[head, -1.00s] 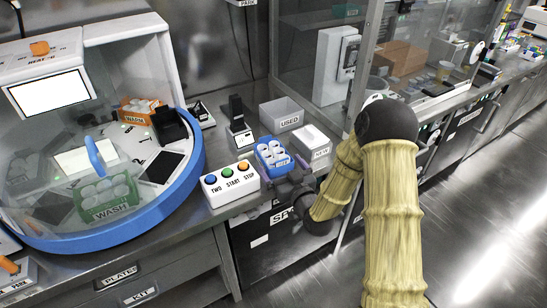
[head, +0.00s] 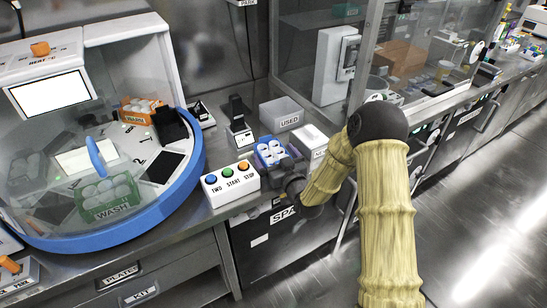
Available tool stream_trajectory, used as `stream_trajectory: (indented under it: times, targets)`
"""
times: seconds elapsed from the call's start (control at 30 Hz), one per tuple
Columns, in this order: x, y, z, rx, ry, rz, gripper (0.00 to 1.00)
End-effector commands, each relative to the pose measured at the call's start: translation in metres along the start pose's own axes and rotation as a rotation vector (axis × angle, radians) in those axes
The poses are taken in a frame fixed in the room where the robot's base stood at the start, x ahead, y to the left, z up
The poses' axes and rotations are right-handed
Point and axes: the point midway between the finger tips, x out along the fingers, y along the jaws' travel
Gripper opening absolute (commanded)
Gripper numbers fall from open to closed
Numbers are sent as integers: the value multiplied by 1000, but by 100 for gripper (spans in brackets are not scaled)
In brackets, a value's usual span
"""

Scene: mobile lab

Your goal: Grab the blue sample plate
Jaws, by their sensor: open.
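The blue sample plate (head: 262,162) sits on the steel bench, right of the white button box and in front of the grey USED bin. It holds several round white wells or cups. My gripper (head: 287,173) is at the plate's front right side, low and close to it. It is open, with nothing seen between its fingers. The fingers are small and dark here, and I cannot tell whether they touch the plate. My arm in its yellow sleeve comes in from the right.
The button box (head: 231,185) with TWO, START and STOP stands just left. The USED bin (head: 282,115) is behind, and the NEW box (head: 311,141) is close on the right. A round machine (head: 195,185) with a blue rim fills the left. A glass enclosure stands behind right.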

Motion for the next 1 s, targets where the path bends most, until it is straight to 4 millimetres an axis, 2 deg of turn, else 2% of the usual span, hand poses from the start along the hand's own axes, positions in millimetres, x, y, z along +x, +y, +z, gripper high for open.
stream_trajectory:
  times: [0.13, 0.17, 0.37, 0.4, 0.73, 0.87, 1.0]
  targets:
    - [0, 0, 0, 0, 0, 0, 100]
    - [0, 0, 0, 0, 0, 0, 96]
    - [0, 0, 0, 0, 0, 0, 57]
    - [0, 0, 0, 0, 0, 0, 53]
    - [0, 0, -6, -1, 2, 1, 53]
    - [0, 1, -21, -1, 3, 1, 53]
    - [0, 1, -46, -3, 5, 2, 53]
